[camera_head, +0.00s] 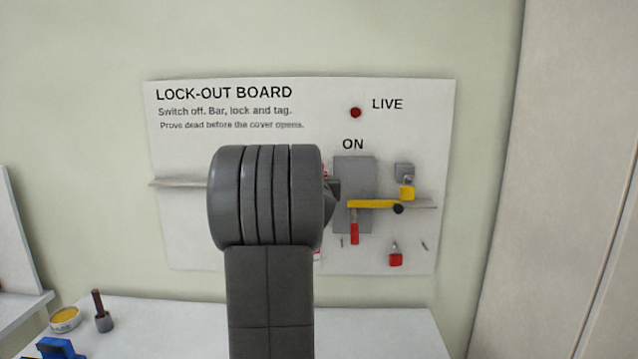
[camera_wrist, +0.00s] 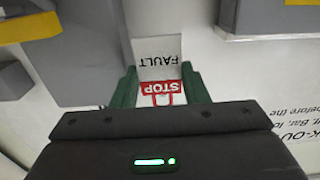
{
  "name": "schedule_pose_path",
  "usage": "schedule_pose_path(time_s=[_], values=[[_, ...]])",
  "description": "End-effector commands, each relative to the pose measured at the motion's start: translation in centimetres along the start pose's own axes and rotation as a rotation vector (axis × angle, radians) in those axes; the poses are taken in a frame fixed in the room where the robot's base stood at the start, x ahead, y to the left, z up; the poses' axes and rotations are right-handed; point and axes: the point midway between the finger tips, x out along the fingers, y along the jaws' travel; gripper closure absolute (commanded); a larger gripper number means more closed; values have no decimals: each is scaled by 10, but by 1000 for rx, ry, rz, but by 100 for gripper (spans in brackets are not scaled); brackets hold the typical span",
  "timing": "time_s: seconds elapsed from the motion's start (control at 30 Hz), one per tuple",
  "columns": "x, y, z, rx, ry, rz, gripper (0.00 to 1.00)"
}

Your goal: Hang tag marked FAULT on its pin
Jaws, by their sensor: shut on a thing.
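The tag (camera_wrist: 160,58) is white with a red STOP band and the word FAULT, which reads upside down in the wrist view. My gripper (camera_wrist: 160,86) is shut on it, with a green finger on each side of the red end. The white end points away from the gripper, in front of the board. Two small pins show low on the lock-out board (camera_head: 220,103): a left pin (camera_head: 341,241) and a right pin (camera_head: 424,244). Any labels by them are unreadable.
A grey switch box (camera_head: 367,170) carries a yellow bar (camera_head: 375,204) across it and a red handle (camera_head: 354,234) below. A shelf (camera_head: 172,183) juts out at left. The bench (camera_head: 170,325) below holds a yellow-topped tin (camera_head: 65,318).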

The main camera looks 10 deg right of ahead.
Motion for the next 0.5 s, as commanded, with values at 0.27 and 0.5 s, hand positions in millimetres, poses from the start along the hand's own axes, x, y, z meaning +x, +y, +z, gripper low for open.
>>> schedule_pose_path(time_s=[0.27,0.5], values=[[17,0,0,0,0,0,80],[26,0,4,0,0,0,80]])
